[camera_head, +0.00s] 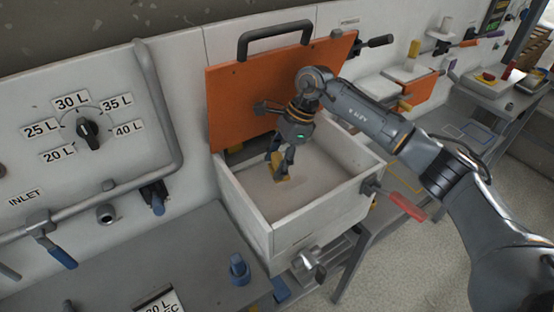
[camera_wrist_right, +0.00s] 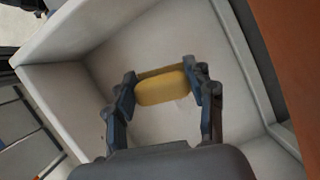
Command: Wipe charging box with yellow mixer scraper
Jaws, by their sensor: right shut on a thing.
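The charging box (camera_head: 247,218) is a white open-topped box with a light, slightly stained floor, below a raised orange lid (camera_head: 240,100). My right gripper (camera_head: 281,168) reaches down into the box from above. It is shut on the yellow scraper (camera_wrist_right: 164,87), which sits between the two fingertips close to the box floor. In the head view the scraper (camera_head: 280,179) is small and partly hidden by the fingers. I cannot tell whether it touches the floor. The box walls (camera_wrist_right: 70,100) surround the gripper in the right wrist view. My left gripper is not in view.
A red-handled lever (camera_head: 405,206) sticks out at the box's right side, and a metal valve (camera_head: 309,262) is at its front. A dial panel (camera_head: 88,128) and pipes are on the left. A grey bench (camera_head: 180,265) lies in front, with a blue fitting (camera_head: 238,268).

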